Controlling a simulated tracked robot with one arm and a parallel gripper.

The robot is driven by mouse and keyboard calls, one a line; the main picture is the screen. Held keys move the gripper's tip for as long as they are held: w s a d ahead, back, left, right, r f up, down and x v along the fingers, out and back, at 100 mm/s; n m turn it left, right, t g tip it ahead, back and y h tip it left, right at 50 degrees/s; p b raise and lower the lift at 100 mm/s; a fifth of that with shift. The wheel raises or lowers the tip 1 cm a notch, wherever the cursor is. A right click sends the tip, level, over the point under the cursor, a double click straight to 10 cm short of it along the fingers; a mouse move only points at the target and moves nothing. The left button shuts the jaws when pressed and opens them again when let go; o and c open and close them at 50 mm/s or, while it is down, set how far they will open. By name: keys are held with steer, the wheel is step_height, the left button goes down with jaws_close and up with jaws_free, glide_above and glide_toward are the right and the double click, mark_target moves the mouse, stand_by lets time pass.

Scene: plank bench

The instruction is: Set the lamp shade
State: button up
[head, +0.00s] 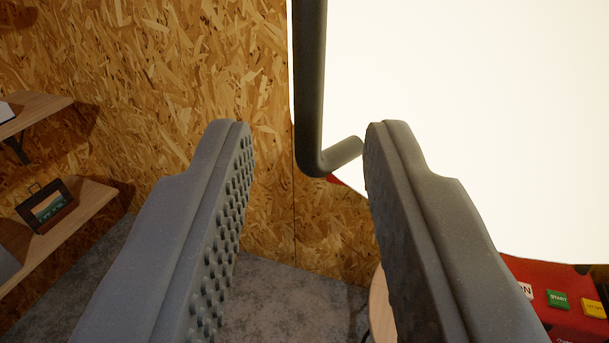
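A large, glowing white surface (470,110) fills the upper right; it may be the lit lamp shade, but its shape is washed out and its edges run out of view. A dark grey rod (309,80) comes down along its left edge and bends right into a short stub. My gripper (308,125) is open, with one finger on each side of the picture's middle. The rod's bend shows in the gap between the fingers, nearer the right finger. The stub's end meets the right finger's edge in view; I cannot tell whether they touch. The fingers grip nothing.
A red panel (540,310) with labelled buttons, one a green START button (558,299), is at the lower right. A round wooden top (381,310) is partly hidden behind the right finger. Wooden shelves (75,215), one bearing a small framed picture (47,207), are at the left. Grey floor shows below.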

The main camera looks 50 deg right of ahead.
steer(key=b+v, duration=0.1)
steer(key=v, duration=0.4)
steer(key=shift+s+a, duration=0.2)
steer(key=shift+a, duration=0.1)
